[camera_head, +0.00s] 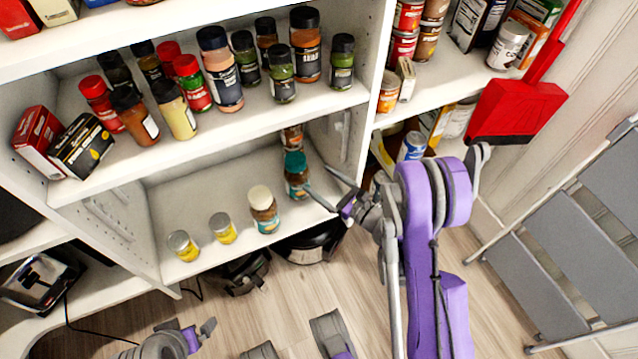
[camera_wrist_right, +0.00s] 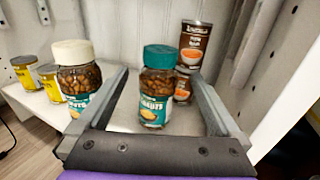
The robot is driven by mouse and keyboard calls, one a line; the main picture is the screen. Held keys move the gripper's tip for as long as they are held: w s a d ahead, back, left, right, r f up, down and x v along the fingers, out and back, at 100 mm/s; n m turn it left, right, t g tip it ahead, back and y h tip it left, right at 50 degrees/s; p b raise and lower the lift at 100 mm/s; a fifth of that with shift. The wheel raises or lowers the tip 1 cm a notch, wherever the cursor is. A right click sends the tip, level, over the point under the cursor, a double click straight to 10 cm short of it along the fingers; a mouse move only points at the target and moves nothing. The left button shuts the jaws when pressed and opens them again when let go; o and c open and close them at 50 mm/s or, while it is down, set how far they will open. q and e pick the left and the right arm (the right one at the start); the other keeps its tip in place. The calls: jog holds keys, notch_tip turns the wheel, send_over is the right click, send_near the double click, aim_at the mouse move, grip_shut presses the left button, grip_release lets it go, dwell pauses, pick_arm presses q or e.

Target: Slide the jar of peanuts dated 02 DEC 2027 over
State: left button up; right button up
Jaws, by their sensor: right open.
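Two peanut jars stand upright on the lower shelf. One has a teal lid (camera_head: 296,175) and also shows in the wrist view (camera_wrist_right: 157,85). The other has a cream lid (camera_head: 263,210) and stands to its left, also in the wrist view (camera_wrist_right: 75,82). I cannot read a date on either. My right gripper (camera_head: 322,186) is open at the shelf. In the wrist view its fingers (camera_wrist_right: 158,78) lie on either side of the teal-lid jar, with the cream-lid jar outside the left finger. My left gripper (camera_head: 198,335) is low at the bottom left, away from the shelf; its opening is unclear.
Two yellow cans (camera_head: 222,228) (camera_head: 183,246) stand left of the jars. Soup cans (camera_wrist_right: 193,45) are stacked behind the teal-lid jar, near the right side wall. Spice jars crowd the shelf above (camera_head: 150,165). The lower shelf's middle and back left (camera_head: 195,190) are clear.

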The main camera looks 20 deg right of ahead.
aim_at(295, 161)
dwell(0.3)
jog(key=p+x, duration=0.3)
jog(key=shift+r, duration=0.3)
jog(key=x, duration=0.7)
jog(key=shift+w+a+f+b, duration=0.15)
jog(key=shift+w+f+b, duration=0.15)
jog(key=shift+w+f, duration=0.1)
grip_shut()
